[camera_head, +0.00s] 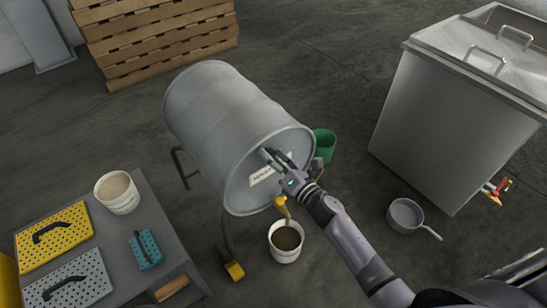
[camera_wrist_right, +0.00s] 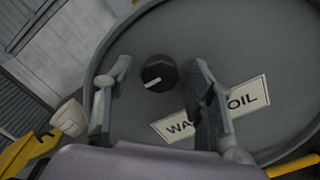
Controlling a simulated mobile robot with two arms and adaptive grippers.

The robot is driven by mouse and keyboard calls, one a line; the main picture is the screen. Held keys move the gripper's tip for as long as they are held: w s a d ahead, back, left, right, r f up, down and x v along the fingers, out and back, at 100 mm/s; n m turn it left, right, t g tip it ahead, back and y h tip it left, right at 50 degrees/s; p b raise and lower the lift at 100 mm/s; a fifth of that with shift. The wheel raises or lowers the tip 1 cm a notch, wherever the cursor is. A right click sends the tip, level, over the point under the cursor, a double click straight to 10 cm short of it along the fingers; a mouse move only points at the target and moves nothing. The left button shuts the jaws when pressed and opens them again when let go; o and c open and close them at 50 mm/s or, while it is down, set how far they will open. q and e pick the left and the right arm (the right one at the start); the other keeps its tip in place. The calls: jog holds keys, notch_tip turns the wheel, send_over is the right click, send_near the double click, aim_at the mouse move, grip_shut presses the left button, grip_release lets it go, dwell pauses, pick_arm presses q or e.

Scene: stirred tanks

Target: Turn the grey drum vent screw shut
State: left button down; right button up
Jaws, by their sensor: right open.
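The grey drum (camera_head: 215,110) lies on its side on a low stand, its round end facing me. In the right wrist view the vent screw (camera_wrist_right: 158,73) is a round black knob with a white pointer line, set in the drum's end face (camera_wrist_right: 240,40). My right gripper (camera_head: 277,160) is in front of that face. In the wrist view its open fingers (camera_wrist_right: 160,80) stand either side of the knob, with gaps visible on both sides. In the head view the gripper and arm hide the knob. The right finger covers part of the white label (camera_wrist_right: 178,127). My left gripper is not in view.
A yellow tap (camera_head: 283,206) sits above a white bucket (camera_head: 286,250) of brown liquid. A green bucket (camera_head: 325,147) stands behind the drum's right side. A steel tank (camera_head: 445,120) and saucepan (camera_head: 405,215) are right. A grey table (camera_head: 160,225) is front left; pallets (camera_head: 160,40) are behind.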

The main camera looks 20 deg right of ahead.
jog(key=shift+c, duration=0.5)
jog(key=shift+c, duration=0.6)
jog(key=c, duration=0.9)
jog(key=shift+c, duration=0.3)
